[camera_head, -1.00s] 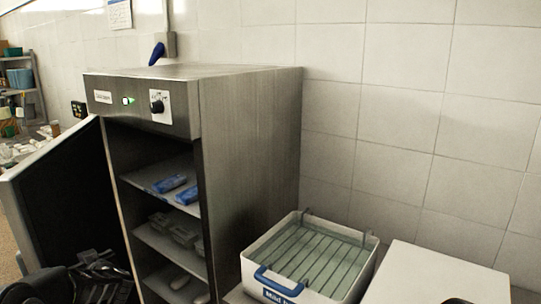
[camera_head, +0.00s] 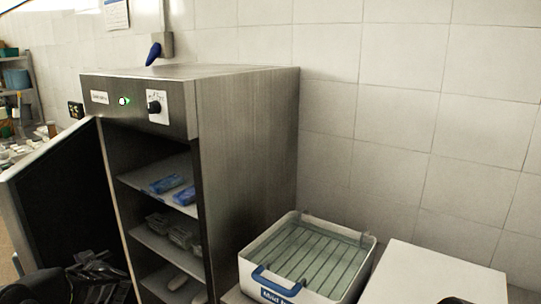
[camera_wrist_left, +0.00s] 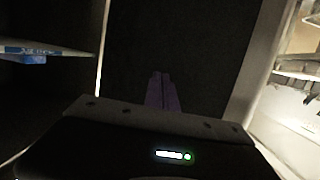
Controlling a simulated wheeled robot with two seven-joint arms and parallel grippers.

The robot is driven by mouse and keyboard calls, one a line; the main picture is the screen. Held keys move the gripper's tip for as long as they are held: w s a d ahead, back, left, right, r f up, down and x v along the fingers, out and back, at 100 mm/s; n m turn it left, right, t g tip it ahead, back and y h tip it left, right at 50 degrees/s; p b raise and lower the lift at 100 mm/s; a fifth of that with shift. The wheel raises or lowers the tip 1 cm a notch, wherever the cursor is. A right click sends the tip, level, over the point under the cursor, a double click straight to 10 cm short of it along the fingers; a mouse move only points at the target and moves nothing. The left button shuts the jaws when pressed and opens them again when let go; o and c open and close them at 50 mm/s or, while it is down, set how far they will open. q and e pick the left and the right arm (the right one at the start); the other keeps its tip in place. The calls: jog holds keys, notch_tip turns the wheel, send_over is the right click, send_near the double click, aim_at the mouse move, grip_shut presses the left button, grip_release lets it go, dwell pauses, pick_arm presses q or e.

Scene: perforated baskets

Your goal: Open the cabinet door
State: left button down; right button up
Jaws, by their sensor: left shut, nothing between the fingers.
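The metal cabinet (camera_head: 245,150) stands against the tiled wall, with a control panel and green light at its top front. Its door (camera_head: 62,205) stands wide open to the left, its dark inner face showing. Inside are shelves (camera_head: 150,240) with blue packs (camera_head: 168,183) and grey items. My left gripper (camera_head: 97,275) is low at the left, in front of the door's inner face. In the left wrist view its fingers (camera_wrist_left: 161,92) are shut together and empty, with the dark door panel (camera_wrist_left: 185,45) beyond; contact cannot be told. My right gripper is not identifiable.
A white bin (camera_head: 308,255) with a blue handle and ribbed contents stands right of the cabinet. A white box top (camera_head: 435,272) is beside it. Another shelf (camera_head: 18,85) with items is at the far left.

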pick_arm(q)
jog(key=shift+a, duration=0.1)
dwell(0.4)
jog(key=s+a+b, duration=0.2)
jog(key=a, duration=0.9)
jog(key=shift+s, duration=0.25)
jog(key=shift+a, duration=0.1)
jog(key=a, duration=0.2)
jog(key=a+b, duration=0.1)
jog(key=a, duration=0.2)
jog(key=shift+s+a, duration=0.25)
jog(key=shift+a, duration=0.1)
jog(key=a+b, duration=0.1)
jog(key=a, duration=0.5)
